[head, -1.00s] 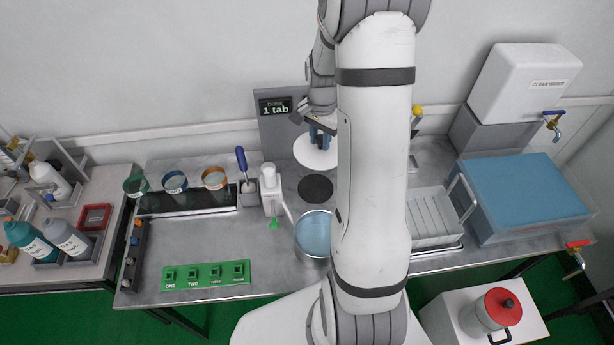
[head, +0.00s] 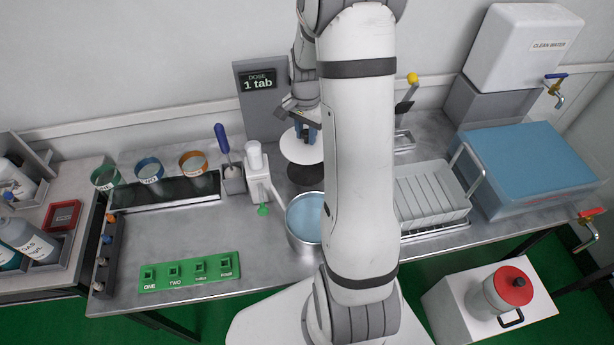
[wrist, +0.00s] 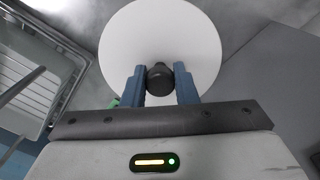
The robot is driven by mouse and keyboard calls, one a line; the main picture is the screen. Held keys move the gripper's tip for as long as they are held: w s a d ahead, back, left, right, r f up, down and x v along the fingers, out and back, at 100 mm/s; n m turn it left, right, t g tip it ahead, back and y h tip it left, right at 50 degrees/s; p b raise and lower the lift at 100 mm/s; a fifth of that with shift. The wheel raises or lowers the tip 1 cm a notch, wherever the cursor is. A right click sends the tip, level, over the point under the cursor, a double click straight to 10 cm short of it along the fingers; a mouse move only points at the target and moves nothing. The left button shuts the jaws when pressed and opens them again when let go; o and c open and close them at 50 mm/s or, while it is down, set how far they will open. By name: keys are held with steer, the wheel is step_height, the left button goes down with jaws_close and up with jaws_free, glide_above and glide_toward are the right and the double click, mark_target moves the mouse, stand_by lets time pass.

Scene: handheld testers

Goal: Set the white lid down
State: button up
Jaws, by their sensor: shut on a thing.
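The white lid (head: 297,151) is a flat round disc with a dark knob (wrist: 160,78) at its middle. My gripper (head: 307,135) is shut on that knob, with its blue fingers on either side. The lid (wrist: 160,30) fills the upper middle of the wrist view. In the head view the lid covers the far edge of a round black mat (head: 306,175). Whether the lid touches a surface cannot be told. My arm hides part of the lid's right side.
An open metal pot of blue liquid (head: 305,212) stands just in front of the black mat.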

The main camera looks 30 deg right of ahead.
step_height(320, 180, down, 10)
steer(key=shift+f+p, duration=0.2)
steer(key=shift+p, duration=0.25)
steer(key=shift+f, duration=0.1)
steer(key=shift+f, duration=0.15)
steer(key=o, duration=1)
